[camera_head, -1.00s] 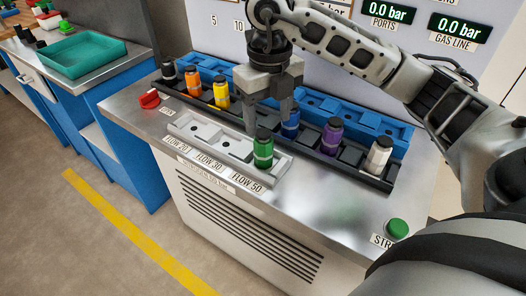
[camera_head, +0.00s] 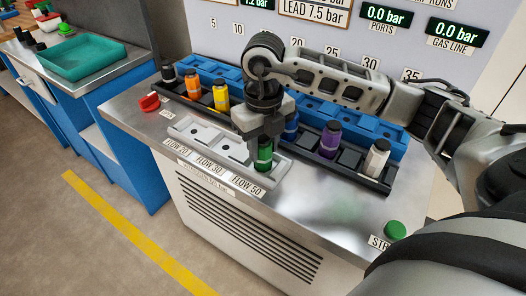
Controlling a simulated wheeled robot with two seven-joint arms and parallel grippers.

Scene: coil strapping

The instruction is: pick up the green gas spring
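The green gas spring (camera_head: 264,157) is a small upright cylinder. It stands in the right-hand slot, by the FLOW 50 label, of the light grey tray (camera_head: 203,139) on the metal bench. My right gripper (camera_head: 264,143) points down directly over it, with its fingers at the spring's top. The fingers and wrist hide the spring's dark cap. I cannot tell whether the fingers are closed on it or still apart around it. My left gripper is not in view.
Behind, a black rack (camera_head: 346,173) holds orange, yellow, blue, purple (camera_head: 330,139) and white (camera_head: 376,158) cylinders, close to my gripper. A blue rack (camera_head: 391,146) lies further back.

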